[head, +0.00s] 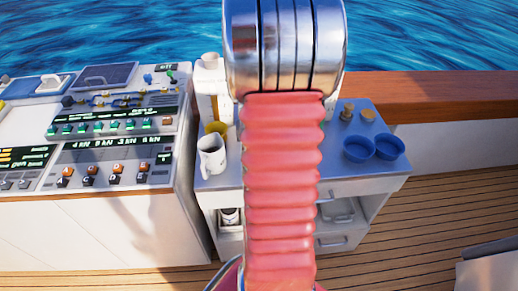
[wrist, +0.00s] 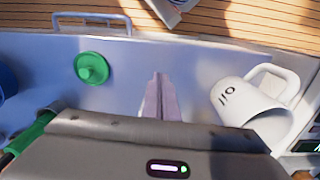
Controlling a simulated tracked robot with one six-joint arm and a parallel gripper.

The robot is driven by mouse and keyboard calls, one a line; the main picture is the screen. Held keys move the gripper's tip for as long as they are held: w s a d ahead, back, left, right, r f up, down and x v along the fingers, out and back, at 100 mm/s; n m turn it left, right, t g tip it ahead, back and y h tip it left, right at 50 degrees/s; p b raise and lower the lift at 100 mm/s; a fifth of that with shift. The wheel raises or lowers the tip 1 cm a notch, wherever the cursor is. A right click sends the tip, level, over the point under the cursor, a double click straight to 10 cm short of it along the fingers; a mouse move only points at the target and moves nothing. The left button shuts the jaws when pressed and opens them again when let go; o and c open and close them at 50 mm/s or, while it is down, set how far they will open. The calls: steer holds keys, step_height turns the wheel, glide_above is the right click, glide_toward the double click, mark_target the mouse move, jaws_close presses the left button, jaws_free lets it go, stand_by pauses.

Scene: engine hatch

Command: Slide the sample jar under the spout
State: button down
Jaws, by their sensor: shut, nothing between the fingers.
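My gripper (wrist: 158,76) is shut and empty over the blue-grey counter (wrist: 128,101) in the wrist view; the head view hides it behind my arm. A round green piece with a knob (wrist: 91,68), perhaps the sample jar's lid seen from above, stands left of the fingers, apart from them. It is hidden in the head view. A white mug (wrist: 245,104) with dark marks is right of the fingers; in the head view the mug (head: 212,158) stands upright at the counter's left. A white dispenser-like stand (head: 208,75) rises behind it; I cannot make out a spout.
Two blue bowls (head: 358,149) (head: 390,147) and small brass pieces (head: 347,112) (head: 367,115) sit on the counter's right. A yellow round thing (head: 215,128) is behind the mug. A control console (head: 110,140) borders the left. A handle rail (wrist: 92,18) lines the counter's edge.

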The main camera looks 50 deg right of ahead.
step_height(320, 180, down, 2)
steer(key=shift+f, duration=0.2)
steer(key=shift+w+d, duration=0.85)
steer(key=shift+d, duration=0.25)
steer(key=shift+w+d, duration=0.4)
steer(key=shift+d, duration=0.05)
steer(key=shift+w, duration=0.15)
